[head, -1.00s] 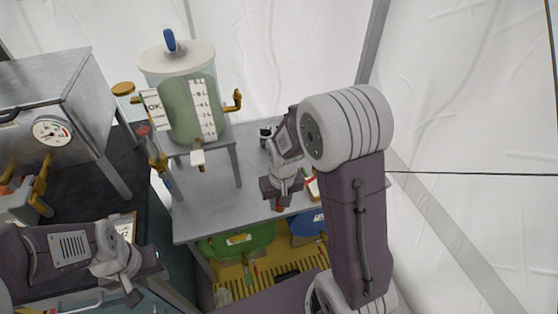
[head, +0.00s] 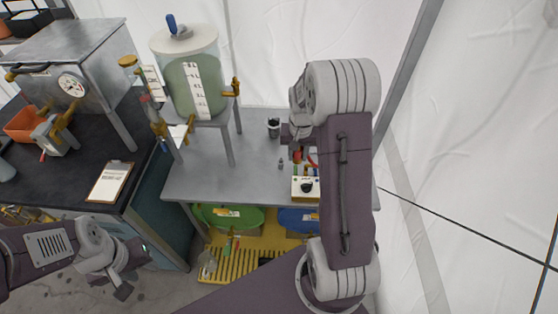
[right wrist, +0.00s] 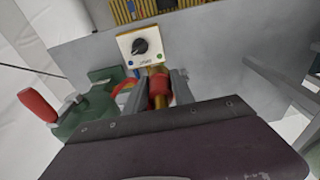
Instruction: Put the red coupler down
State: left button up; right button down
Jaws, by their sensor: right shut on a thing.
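The red coupler (right wrist: 160,90) is between the two fingers of my right gripper (right wrist: 163,87) in the right wrist view, with a brass-coloured end below it. My right gripper is shut on it. In the head view the coupler is a small red patch (head: 297,156) over the grey table (head: 215,182), partly hidden by my right arm. I cannot tell whether it touches the tabletop. My left gripper (head: 130,275) is low at the left, away from the table, and its finger gap is unclear.
A box with a black knob (head: 306,188) stands at the table's front edge. A green device with a red handle (right wrist: 85,110) is close beside the coupler. A black cup (head: 273,127) and a tank on a stand (head: 190,85) are further left. Green and blue lids lie below.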

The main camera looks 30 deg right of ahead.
jog(key=w+f, duration=0.3)
jog(key=w, duration=0.2)
jog(key=p, duration=0.2)
send_over(281, 159)
jog(key=f, duration=0.3)
jog(key=shift+s+f, duration=0.2)
jog(key=shift+f, duration=0.15)
jog(key=shift+w+f, duration=0.2)
jog(key=shift+w, duration=0.1)
jog(key=shift+s+f, duration=0.1)
jog(key=shift+f, duration=0.05)
notch_tip(281, 159, down, 4)
jog(key=shift+r, duration=0.2)
jog(key=shift+f, duration=0.1)
